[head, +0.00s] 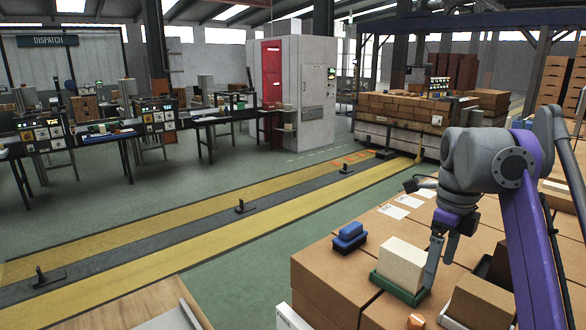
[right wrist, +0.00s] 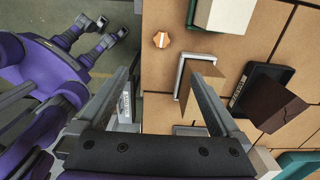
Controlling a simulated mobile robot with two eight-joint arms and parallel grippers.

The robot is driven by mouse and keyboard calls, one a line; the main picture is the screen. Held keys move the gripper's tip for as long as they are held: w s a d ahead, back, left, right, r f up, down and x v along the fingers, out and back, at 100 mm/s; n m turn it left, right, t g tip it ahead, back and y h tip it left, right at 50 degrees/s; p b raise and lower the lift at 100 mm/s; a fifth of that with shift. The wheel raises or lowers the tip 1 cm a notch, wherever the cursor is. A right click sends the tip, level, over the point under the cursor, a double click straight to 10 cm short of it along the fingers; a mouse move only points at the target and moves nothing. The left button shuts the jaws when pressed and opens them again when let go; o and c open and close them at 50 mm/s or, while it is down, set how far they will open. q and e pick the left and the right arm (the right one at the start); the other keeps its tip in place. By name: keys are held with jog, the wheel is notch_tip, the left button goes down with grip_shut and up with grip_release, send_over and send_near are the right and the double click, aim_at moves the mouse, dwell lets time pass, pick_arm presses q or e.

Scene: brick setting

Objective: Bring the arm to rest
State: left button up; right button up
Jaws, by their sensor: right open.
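My right arm, purple and grey, comes in from the right edge in the head view and bends down over a surface of brown cartons (head: 345,262). My right gripper (head: 442,262) hangs at its end, pointing down close to a cream block (head: 402,262) in a green tray. In the right wrist view, the gripper (right wrist: 162,60) has its two fingers wide apart with nothing held between them. A tan block in a grey-rimmed tray (right wrist: 182,75) shows beyond the right finger, partly hidden by it. My left gripper cannot be made out in either view.
A blue block (head: 350,232) lies on the cartons, left of the green tray. An orange piece (right wrist: 161,40) and a dark tray (right wrist: 243,88) with a brown block are near the gripper.

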jog(key=s+a+f+n+t, duration=0.1)
jog(key=s+a+f+n, duration=0.2)
jog(key=s+f+n, duration=0.4)
jog(key=s+a+f+n+t, duration=0.2)
jog(key=s+f+n, duration=0.5)
jog(key=f+n, duration=0.4)
jog(key=s+a+f+n+t, duration=0.2)
jog(key=s+a+f+n, duration=0.3)
jog(key=f, duration=0.8)
jog(key=s+n, duration=0.2)
jog(key=n, duration=0.2)
jog(key=shift+s+f+n, duration=0.25)
jog(key=shift+f+n, duration=0.05)
jog(key=shift+n, duration=0.1)
